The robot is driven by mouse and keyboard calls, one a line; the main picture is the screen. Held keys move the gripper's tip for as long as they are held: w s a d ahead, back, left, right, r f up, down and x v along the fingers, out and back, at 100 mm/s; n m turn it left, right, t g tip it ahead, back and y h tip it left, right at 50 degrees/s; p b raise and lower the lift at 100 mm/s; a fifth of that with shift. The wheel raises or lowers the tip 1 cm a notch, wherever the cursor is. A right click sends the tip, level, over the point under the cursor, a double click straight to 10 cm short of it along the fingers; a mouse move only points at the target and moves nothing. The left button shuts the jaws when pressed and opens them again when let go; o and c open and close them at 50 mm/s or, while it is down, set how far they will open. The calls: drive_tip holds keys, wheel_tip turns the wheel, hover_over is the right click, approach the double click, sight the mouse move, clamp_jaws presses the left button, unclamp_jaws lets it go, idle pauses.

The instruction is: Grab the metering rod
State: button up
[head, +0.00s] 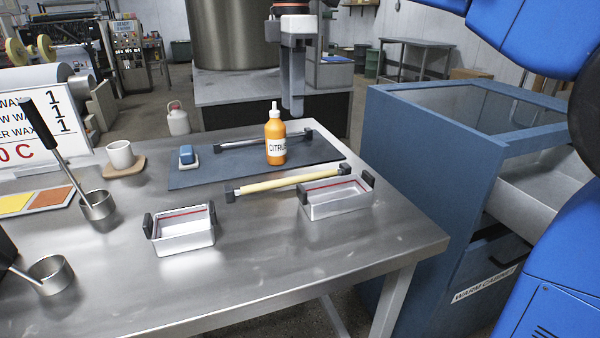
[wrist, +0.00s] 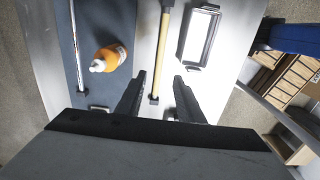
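Two rods with dark end blocks are in view, and I cannot tell for sure which is the metering rod. A slim metal rod (head: 235,141) lies on the dark mat, partly hidden behind the orange bottle; it also shows at the left of the wrist view (wrist: 76,45). A cream rod (head: 280,183) lies along the mat's front edge. In the wrist view the cream rod (wrist: 161,55) has its near end between my fingers, seen from above. My gripper (head: 292,112) hangs above the table's far side, fingers down. In the wrist view my gripper (wrist: 157,88) is open and empty.
The orange citrus bottle (head: 275,142) stands upright on the dark mat (head: 210,178), with a small blue block (head: 187,155) to its left. Two metal trays stand in front, one left (head: 182,246) and one right (head: 338,207). A blue cabinet (head: 420,190) stands right of the table.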

hover_over(291, 181)
drive_tip(key=w, duration=0.1)
drive_tip(key=f, duration=1.1)
drive_tip(key=shift+d+f, duration=0.25)
drive_tip(key=shift+f, duration=0.1)
drive_tip(key=shift+s+a+f, duration=0.1)
drive_tip(key=shift+a+f, duration=0.05)
drive_tip(key=shift+f, duration=1.25)
drive_tip(key=shift+s+a+f, duration=0.1)
drive_tip(key=shift+f, duration=1.3)
clamp_jaws()
